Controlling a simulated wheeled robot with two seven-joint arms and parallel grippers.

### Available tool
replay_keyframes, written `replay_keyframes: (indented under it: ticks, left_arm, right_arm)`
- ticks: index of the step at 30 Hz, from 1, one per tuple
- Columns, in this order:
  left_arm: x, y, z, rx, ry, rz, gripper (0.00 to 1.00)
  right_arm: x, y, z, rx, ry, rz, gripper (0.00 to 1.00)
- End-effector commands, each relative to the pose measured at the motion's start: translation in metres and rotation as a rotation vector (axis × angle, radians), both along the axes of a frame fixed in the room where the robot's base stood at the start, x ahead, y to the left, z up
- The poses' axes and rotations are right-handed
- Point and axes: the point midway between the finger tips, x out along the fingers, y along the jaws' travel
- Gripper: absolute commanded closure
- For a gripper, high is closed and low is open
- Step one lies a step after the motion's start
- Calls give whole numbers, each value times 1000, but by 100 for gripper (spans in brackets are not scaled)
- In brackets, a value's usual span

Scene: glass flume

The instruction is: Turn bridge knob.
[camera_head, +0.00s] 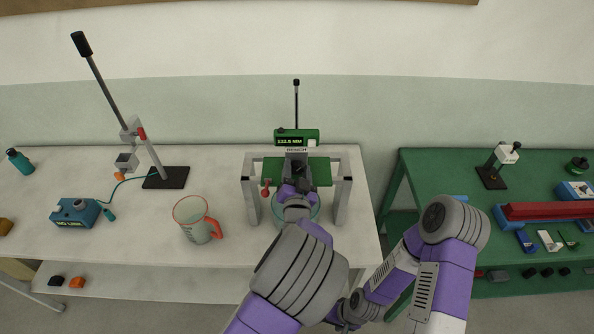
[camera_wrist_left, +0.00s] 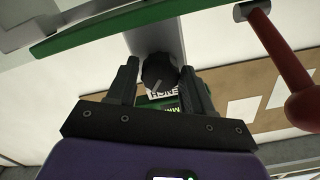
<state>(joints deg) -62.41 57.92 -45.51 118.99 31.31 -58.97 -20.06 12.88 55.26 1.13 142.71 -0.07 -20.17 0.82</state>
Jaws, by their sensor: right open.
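The bridge (camera_head: 343,190) stands on the white bench, a grey frame with a green crossbar (camera_head: 322,170) and a green display box (camera_head: 309,135) reading about 132.5 mm. In the left wrist view, the dark round bridge knob (camera_wrist_left: 160,70) with a light pointer mark sits between the fingers of my left gripper (camera_wrist_left: 160,82). In the head view my left gripper (camera_head: 295,176) is at the bridge's middle and hides the knob. My right gripper (camera_head: 343,326) is low at the bottom edge, open, partly hidden and away from the bridge.
A red-ended lever (camera_head: 266,188) hangs at the bridge's left; it looms near in the wrist view (camera_wrist_left: 290,75). A glass basin (camera_head: 313,212) is under the bridge. A jug (camera_head: 193,220) and a stand (camera_head: 165,178) are left. A green table stands right, beyond a gap.

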Motion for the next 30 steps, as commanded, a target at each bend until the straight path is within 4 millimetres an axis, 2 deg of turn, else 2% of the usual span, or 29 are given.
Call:
replay_keyframes:
  ticks: [1, 3, 13, 24, 30]
  left_arm:
    - [0, 0, 0, 0, 0, 0, 41]
    - [0, 0, 0, -1, 0, 0, 33]
    - [-5, -1, 0, -3, -2, -1, 33]
    - [-60, -1, 0, -3, -1, -3, 33]
    - [-75, 0, 0, -1, 0, -1, 33]
  right_arm:
    - [0, 0, 0, 0, 0, 0, 33]
    - [0, 0, 0, 0, 0, 0, 33]
    - [0, 0, -1, 0, 0, 0, 33]
    - [0, 0, -10, 0, 0, 0, 33]
    - [0, 0, -11, 0, 0, 0, 33]
